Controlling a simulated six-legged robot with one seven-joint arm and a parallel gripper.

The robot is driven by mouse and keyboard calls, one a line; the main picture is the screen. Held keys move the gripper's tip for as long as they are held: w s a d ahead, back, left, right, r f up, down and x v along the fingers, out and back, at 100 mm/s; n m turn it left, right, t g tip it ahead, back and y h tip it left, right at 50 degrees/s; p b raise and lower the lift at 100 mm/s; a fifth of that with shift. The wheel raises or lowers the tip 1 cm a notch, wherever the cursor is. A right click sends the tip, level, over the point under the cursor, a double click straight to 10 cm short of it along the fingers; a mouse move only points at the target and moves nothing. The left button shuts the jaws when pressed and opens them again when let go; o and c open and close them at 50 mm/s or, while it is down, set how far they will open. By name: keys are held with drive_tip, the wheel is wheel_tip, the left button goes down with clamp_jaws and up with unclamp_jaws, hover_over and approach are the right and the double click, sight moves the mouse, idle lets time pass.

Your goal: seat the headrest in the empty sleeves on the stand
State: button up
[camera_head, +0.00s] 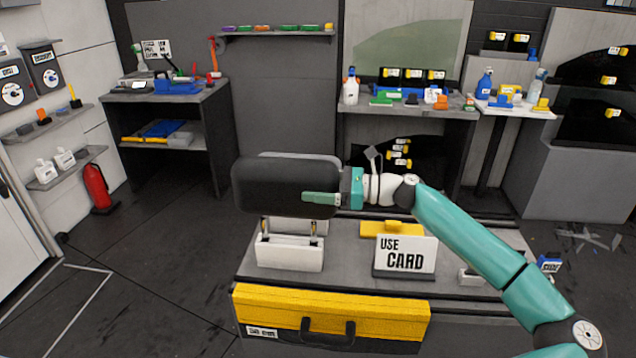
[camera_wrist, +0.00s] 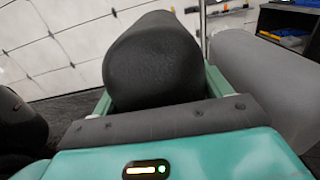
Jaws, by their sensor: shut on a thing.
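The dark headrest (camera_head: 270,187) hangs level above the white stand block (camera_head: 290,254) on the bench. My gripper (camera_head: 318,198) is shut on its right end; one green finger lies along its near face. In the wrist view, the headrest (camera_wrist: 155,60) sits between both fingers of my gripper (camera_wrist: 160,88). Two thin upright posts or sleeves show between the headrest and the block; I cannot tell whether the posts have entered the sleeves. A grey padded headrest (camera_head: 300,157) stands just behind, partly hidden; it also shows at right in the wrist view (camera_wrist: 258,85).
A "USE CARD" sign (camera_head: 406,254) and a yellow item (camera_head: 391,229) stand right of the block on the bench top (camera_head: 350,270). A yellow case (camera_head: 330,315) is at the front. Another dark padded shape (camera_wrist: 20,122) is at left in the wrist view.

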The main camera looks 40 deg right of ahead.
sight(319, 208)
drive_tip(key=shift+f, duration=3.35)
drive_tip(key=o, duration=1.4)
drive_tip(key=shift+s+d, duration=0.1)
drive_tip(key=v, duration=1.3)
drive_tip(key=shift+s+d, duration=0.15)
drive_tip(key=shift+s, duration=0.05)
drive_tip(key=shift+s, duration=0.1)
